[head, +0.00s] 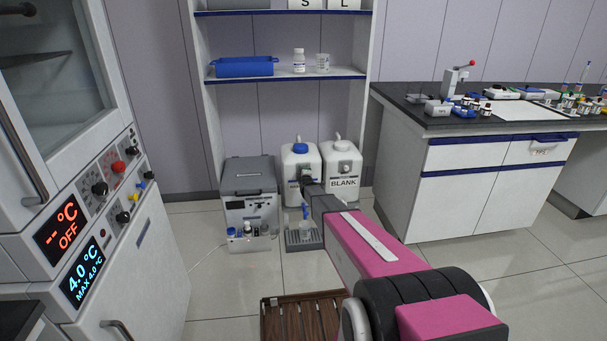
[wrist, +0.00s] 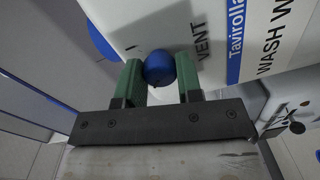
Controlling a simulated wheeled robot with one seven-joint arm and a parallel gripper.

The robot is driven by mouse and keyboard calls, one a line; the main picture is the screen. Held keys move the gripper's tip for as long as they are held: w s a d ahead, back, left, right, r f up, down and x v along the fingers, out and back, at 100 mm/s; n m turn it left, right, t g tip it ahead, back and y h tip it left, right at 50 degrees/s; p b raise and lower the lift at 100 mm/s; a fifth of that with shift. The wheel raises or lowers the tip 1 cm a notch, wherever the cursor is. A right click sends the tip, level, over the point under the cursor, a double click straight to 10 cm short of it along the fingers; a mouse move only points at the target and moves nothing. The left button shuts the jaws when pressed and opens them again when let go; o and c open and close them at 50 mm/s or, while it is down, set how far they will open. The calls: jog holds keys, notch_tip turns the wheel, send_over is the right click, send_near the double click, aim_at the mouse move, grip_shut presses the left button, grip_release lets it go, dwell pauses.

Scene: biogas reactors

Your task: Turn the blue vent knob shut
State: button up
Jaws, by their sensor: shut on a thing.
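The blue vent knob (wrist: 158,68) sits between the two green fingers of my gripper (wrist: 160,64) in the wrist view. The fingers touch or nearly touch it on both sides, and the gripper is shut on it. "VENT" is printed beside the knob on a white container (wrist: 135,22) with a blue-banded "WASH W" label. In the head view this white container (head: 296,163) has a blue cap (head: 300,148) and stands on the floor unit. There my gripper (head: 307,183) reaches its front and hides the knob.
A second white container marked BLANK (head: 343,184) stands close on the right. A grey box (head: 248,175) stands on the left. A blue tap (head: 305,211) and a clear beaker (head: 305,229) above a grey tray (head: 303,246) are below my gripper. A wooden slatted crate (head: 285,318) lies in front.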

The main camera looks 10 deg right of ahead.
dwell(0.5)
jog(key=o, duration=0.9)
jog(key=s, duration=1)
jog(key=shift+s+r, duration=0.25)
jog(key=shift+s, duration=0.15)
jog(key=s+r+m+g, duration=0.2)
jog(key=s+m+g, duration=0.3)
jog(key=s, duration=1)
jog(key=s+r+m+g, duration=0.3)
jog(key=s+m+g, duration=0.2)
jog(key=s, duration=1.1)
jog(key=s+r+m+g, duration=0.3)
jog(key=s+m+g, duration=0.2)
jog(key=s, duration=1)
jog(key=shift+s+d+r+m+g, duration=0.1)
jog(key=shift+s+m+g, duration=0.1)
jog(key=shift+g, duration=0.4)
jog(key=shift+s+r+m+g, duration=0.1)
jog(key=shift+s+g, duration=0.05)
jog(key=shift+g, duration=0.45)
